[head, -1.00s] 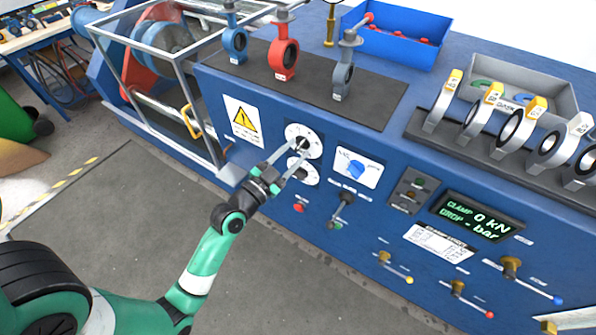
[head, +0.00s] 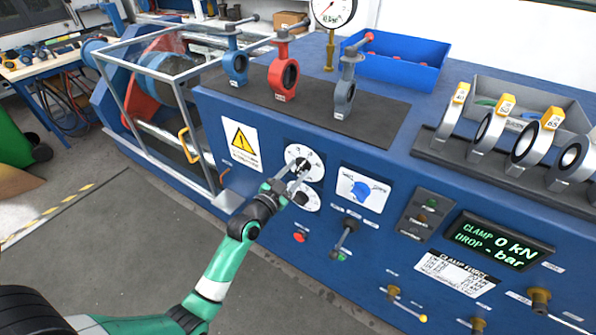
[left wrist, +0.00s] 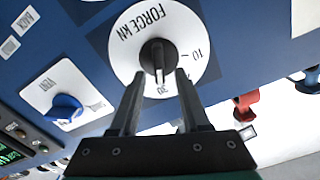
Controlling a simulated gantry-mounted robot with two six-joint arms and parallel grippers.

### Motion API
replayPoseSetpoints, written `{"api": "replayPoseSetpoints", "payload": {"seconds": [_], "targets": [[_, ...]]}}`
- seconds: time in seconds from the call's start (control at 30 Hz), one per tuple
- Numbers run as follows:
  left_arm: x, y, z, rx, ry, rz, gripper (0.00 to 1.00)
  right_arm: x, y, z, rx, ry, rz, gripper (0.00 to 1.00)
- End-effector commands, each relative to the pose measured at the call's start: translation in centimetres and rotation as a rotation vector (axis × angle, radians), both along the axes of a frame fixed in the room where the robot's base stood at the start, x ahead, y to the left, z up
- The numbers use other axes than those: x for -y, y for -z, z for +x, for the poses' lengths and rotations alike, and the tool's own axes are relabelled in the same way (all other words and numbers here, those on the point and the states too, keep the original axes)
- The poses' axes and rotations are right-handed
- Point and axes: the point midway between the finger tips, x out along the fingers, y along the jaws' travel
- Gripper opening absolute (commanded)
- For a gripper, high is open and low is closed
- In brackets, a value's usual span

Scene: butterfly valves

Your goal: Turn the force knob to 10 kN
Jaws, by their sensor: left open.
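The force dial is a white disc (left wrist: 190,28) marked FORCE kN in the left wrist view, with 10 and 30 readable. The black force knob (left wrist: 157,56) sits at its centre; its bar runs down the picture towards the 30, but the exact setting is unclear. The display (head: 498,240) reads CLAMP 0 kN. My right gripper is not in view.
Several valves stand on top of the bench. The space in front of the panel is clear.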

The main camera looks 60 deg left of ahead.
Motion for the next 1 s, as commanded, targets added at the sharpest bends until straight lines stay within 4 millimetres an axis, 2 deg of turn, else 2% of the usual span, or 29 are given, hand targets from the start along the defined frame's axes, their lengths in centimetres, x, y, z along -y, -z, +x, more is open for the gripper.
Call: {"api": "replayPoseSetpoints", "payload": {"seconds": [0.13, 0.37, 0.47, 0.63, 1.0], "targets": [[-0.61, 0.0, 1.06, -0.001, 0.0, 0.001, 0.46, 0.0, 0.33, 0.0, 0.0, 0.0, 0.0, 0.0], [-0.67, -0.03, 1.15, 0.0, 0.0, 0.0, 0.46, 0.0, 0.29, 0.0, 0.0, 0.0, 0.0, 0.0], [-0.67, -0.03, 1.14, 0.0, 0.0, 0.0, 0.32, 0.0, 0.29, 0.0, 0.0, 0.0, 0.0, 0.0], [-0.67, -0.02, 1.13, 0.0, 0.0, 0.0, 0.01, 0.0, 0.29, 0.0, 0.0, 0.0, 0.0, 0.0], [-0.67, -0.03, 1.12, 0.002, 0.0, -0.003, 0.0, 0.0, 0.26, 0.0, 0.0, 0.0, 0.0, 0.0]]}}
